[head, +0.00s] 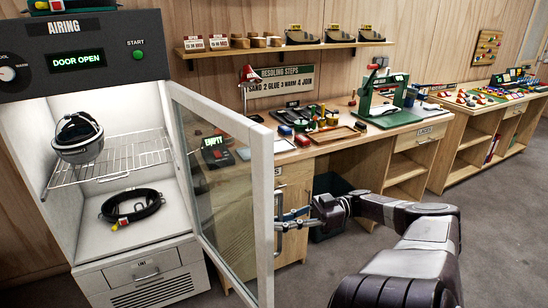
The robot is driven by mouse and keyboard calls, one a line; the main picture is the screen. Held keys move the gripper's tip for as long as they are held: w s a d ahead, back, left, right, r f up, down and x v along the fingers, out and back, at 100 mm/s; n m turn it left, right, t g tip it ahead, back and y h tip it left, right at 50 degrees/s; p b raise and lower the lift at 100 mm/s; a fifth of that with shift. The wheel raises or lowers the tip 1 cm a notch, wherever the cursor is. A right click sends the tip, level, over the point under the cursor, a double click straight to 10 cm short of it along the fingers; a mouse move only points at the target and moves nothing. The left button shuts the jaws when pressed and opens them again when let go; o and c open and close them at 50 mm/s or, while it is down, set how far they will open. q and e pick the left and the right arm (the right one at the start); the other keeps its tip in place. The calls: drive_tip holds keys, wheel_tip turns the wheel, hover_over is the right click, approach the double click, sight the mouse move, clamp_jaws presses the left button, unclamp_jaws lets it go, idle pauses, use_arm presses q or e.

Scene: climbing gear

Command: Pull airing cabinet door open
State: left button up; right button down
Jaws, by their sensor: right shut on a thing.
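The airing cabinet (80,42) stands at the left, and its green display reads "DOOR OPEN". Its glass door (262,190) with a white frame stands swung out to the right, well away from the lit interior. My right gripper (284,221) is at the outer edge of the door, shut on the door handle (279,226), which is partly hidden by the fingers. My right arm reaches in from the lower right. My left gripper is not in view.
Inside the cabinet, a helmet (78,138) sits on a wire shelf (120,155) and a coiled dark strap (132,206) lies below. A wooden workbench (420,133) with tools stands behind the door. Grey floor (480,230) is clear at the right.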

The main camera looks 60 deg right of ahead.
sight(280, 194)
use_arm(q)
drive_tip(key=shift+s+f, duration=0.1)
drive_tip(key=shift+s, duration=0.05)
use_arm(e)
drive_tip(key=shift+s+f, duration=0.1)
drive_tip(key=shift+f, duration=0.1)
drive_tip(key=c, duration=2)
unclamp_jaws()
drive_tip(key=shift+r, duration=0.1)
drive_tip(key=shift+c, duration=0.2)
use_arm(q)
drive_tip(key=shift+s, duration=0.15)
use_arm(e)
drive_tip(key=shift+r, duration=0.15)
drive_tip(key=shift+r, duration=4.85)
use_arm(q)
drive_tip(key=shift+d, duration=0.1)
